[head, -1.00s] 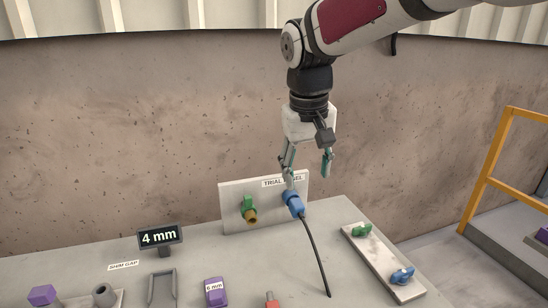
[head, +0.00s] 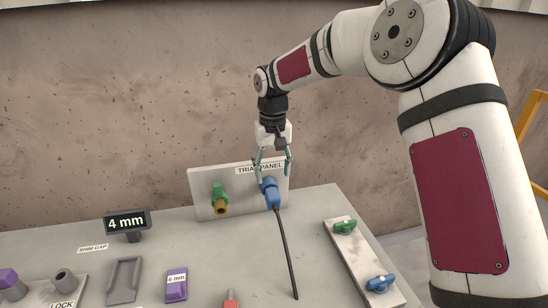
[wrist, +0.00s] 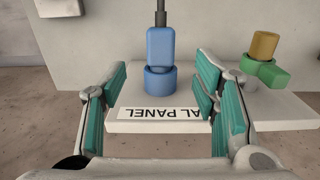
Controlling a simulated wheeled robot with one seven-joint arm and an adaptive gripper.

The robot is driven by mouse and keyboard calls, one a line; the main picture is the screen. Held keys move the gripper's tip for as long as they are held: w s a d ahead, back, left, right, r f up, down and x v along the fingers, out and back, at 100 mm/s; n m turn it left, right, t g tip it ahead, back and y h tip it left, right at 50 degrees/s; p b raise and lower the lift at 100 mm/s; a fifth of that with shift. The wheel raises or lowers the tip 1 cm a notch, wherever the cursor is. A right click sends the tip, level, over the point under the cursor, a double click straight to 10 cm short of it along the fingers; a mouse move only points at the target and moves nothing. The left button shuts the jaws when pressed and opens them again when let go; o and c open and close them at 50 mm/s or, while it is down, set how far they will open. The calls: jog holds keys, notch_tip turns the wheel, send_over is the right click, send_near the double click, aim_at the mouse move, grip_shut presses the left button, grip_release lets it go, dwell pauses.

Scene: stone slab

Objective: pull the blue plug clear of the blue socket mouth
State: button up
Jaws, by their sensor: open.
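The blue plug (head: 273,198) sits at the blue socket on the upright trial panel (head: 205,182), with a dark cable (head: 288,255) running from it down over the slab. In the wrist view the plug (wrist: 160,47) meets the round blue socket (wrist: 160,82), and its end appears to be inside the mouth. My gripper (head: 272,166) is open just above the plug and in front of the panel's top edge. In the wrist view the teal-padded fingers (wrist: 163,82) stand apart, left and right of the socket and plug, with clear gaps on both sides. Nothing is held.
A green fitting with a brass-coloured end (head: 220,198) is beside the blue socket on the panel. A grey plate (head: 362,262) with green and blue parts lies at right. A 4 mm sign (head: 126,222) and a purple block (head: 176,286) are at left. A wall stands behind.

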aim_at(273, 193)
notch_tip(273, 193, down, 10)
jog(key=shift+r+p, duration=0.15)
jog(key=shift+p, duration=0.55)
jog(key=shift+c, duration=0.2)
grip_shut()
